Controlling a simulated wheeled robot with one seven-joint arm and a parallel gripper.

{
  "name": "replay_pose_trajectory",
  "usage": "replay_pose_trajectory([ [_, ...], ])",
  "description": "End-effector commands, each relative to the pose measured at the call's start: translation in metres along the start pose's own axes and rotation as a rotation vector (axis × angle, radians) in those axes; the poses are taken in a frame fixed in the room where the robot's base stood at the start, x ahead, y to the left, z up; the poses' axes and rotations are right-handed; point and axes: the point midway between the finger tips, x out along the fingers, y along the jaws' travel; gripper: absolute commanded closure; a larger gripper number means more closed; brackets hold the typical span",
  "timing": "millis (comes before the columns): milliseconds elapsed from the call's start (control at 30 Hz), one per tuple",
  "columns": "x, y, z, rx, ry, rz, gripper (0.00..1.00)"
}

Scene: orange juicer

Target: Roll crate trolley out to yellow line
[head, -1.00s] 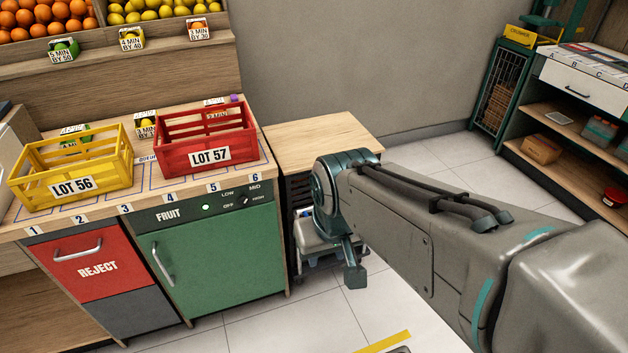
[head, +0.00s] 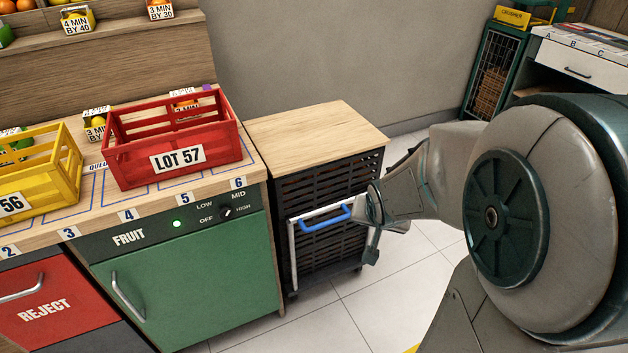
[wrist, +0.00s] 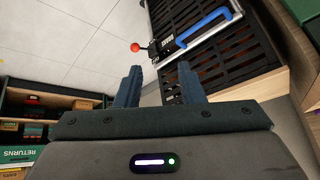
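The crate trolley (head: 318,250) stands in the bay under the wooden counter end, with stacked black slatted crates, a pale metal frame and small castors. Its blue handle (head: 326,220) is on the front, and the handle also shows at the top of the wrist view (wrist: 204,26). A red ball knob (wrist: 135,47) on a dark lever sits beside the handle. My gripper (head: 372,232) is just right of the handle in the head view. In the wrist view my gripper (wrist: 157,76) has its fingers apart, with nothing between them, short of the handle. Only a sliver of the yellow line (head: 411,349) shows; my arm hides the rest.
The green fruit cabinet (head: 190,270) stands directly left of the bay. The wooden top (head: 310,135) covers the trolley. Red (head: 172,140) and yellow (head: 35,180) crates sit on the counter. Tiled floor (head: 340,305) in front is clear. A shelf (wrist: 50,97) shows in the wrist view.

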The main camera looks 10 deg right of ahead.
Motion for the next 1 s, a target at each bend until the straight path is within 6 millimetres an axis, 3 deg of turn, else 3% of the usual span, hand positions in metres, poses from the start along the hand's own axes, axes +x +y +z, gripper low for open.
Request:
replay_pose_trajectory([
  [33,0.045,0.005,0.013,0.052,0.016,-0.027,0.65],
  [100,0.081,0.004,0.017,0.126,0.053,-0.085,0.65],
  [300,0.171,-0.008,0.033,0.385,0.120,-0.328,0.65],
  [400,0.205,-0.015,0.042,0.534,0.136,-0.476,0.65],
  [600,0.239,-0.022,0.048,0.809,0.151,-0.752,0.65],
  [800,0.242,-0.022,0.044,0.951,0.156,-0.906,0.65],
  [1000,0.250,-0.032,0.035,0.970,0.157,-0.933,0.65],
])
